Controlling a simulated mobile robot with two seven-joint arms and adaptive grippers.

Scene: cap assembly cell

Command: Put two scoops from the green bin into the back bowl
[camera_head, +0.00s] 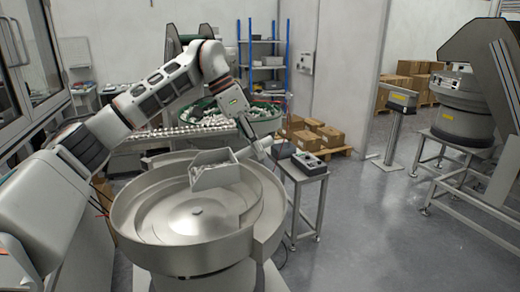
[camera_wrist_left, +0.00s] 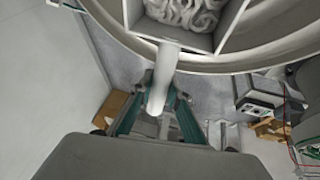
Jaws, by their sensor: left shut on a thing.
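My left gripper (camera_head: 262,147) is shut on the handle of a grey box-shaped scoop (camera_head: 218,178). The scoop hangs over the round steel bowl (camera_head: 128,215), slightly tilted in the head view. In the left wrist view the scoop (camera_wrist_left: 231,28) holds pale, curved parts, and its light handle (camera_wrist_left: 159,88) runs between the teal fingers of the gripper (camera_wrist_left: 158,95). The green bin (camera_head: 272,122) stands behind the bowl, filled with whitish parts and partly hidden by my left arm. A small piece lies on the bowl's central cone. My right gripper is not in view.
A small table (camera_head: 305,174) with dark control boxes stands right of the bowl. A conveyor (camera_head: 150,138) with white parts runs behind it. Another feeder machine (camera_head: 462,118) stands at far right. Cardboard boxes (camera_head: 322,134) sit on a pallet; the floor between is clear.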

